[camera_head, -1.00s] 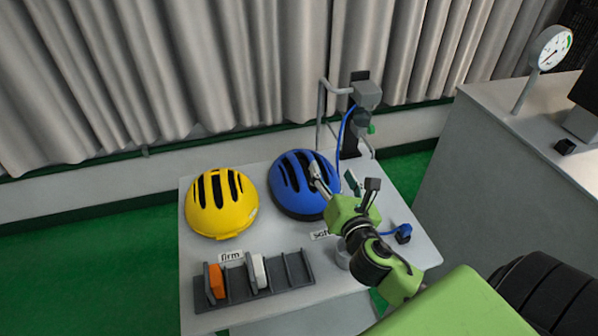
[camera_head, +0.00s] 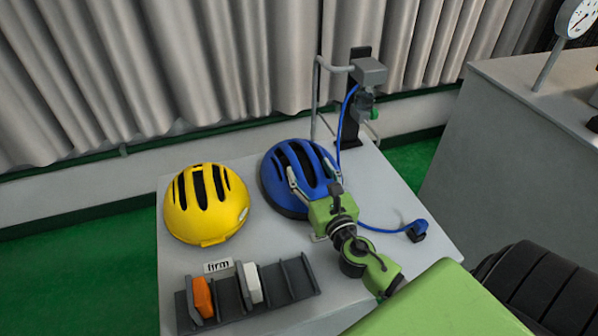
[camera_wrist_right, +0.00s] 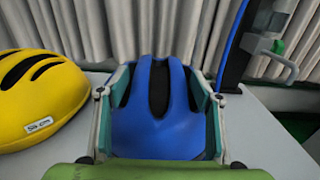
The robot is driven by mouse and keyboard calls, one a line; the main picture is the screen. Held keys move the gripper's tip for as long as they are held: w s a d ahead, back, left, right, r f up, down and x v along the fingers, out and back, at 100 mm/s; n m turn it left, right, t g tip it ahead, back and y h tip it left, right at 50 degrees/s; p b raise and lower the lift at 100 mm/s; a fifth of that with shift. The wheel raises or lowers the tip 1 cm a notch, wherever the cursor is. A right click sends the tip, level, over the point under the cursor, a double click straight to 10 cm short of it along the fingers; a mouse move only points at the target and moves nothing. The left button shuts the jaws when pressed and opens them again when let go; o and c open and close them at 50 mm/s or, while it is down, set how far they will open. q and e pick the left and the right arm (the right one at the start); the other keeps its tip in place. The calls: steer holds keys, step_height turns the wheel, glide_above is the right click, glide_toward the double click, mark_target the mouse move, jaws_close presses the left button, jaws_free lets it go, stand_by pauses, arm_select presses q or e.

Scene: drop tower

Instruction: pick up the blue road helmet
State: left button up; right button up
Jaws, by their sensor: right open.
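The blue road helmet (camera_head: 283,205) sits on the grey table, right of the yellow helmet. My right gripper (camera_head: 314,178) is open at the helmet's near right side, with its fingers spread over the shell. In the right wrist view the blue helmet (camera_wrist_right: 158,130) fills the space between the two fingers of my right gripper (camera_wrist_right: 160,98). I cannot tell whether the fingers touch it. The helmet's near right part is hidden by the gripper. My left gripper is not in view.
A yellow helmet (camera_head: 207,205) stands close on the left. In front is a grey rack (camera_head: 290,283) with an orange block (camera_head: 203,297) and a white block (camera_head: 252,283). A stand (camera_head: 349,130) with a blue hose (camera_head: 388,229) is behind and to the right.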

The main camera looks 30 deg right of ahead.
steer(key=x, duration=0.6)
steer(key=shift+p, duration=0.45)
steer(key=c, duration=1.4)
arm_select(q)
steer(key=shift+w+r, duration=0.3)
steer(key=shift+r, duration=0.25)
arm_select(e)
steer(key=shift+r, duration=0.1)
steer(key=shift+c, duration=1)
